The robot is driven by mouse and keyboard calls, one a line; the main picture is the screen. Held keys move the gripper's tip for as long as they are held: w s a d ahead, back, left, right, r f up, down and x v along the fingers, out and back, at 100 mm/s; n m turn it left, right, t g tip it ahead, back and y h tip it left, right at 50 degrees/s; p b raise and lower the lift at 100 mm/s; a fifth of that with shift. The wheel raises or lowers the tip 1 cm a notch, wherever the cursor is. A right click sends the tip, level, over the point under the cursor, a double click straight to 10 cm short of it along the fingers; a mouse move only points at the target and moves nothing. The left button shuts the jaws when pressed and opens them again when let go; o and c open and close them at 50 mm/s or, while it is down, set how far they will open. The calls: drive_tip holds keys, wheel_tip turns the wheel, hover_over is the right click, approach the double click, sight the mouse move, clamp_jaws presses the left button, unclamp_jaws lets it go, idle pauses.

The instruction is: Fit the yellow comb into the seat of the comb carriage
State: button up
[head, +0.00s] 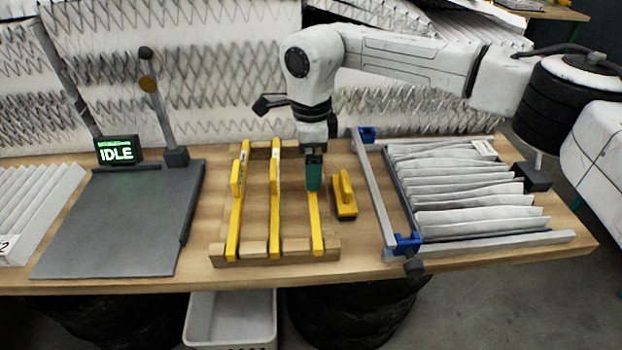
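Three long yellow combs lie side by side in a wooden rack: a left one (234,225), a middle one (275,215) and a right one (316,228). The left and middle ones show upright yellow handles. My gripper (314,188) points straight down over the right comb, its green fingers at or touching the comb's upper part. The fingers hide that part, so I cannot tell whether they grip it. The comb carriage appears to be the grey bar (376,195) with blue end blocks, standing right of the rack beside the pleated filter. Its seat is not clear from here.
A yellow-handled block (344,193) stands between rack and carriage, close to my gripper. The pleated filter (470,190) lies in a frame on the right. A grey plate (115,225) and a display reading IDLE (118,150) are on the left. A white bin (231,318) sits below the bench.

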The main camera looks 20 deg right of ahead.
wheel_tip(320, 180, down, 2)
drive_tip(key=shift+c, duration=0.5)
drive_tip(key=c, duration=1.2)
drive_tip(key=shift+r, duration=0.15)
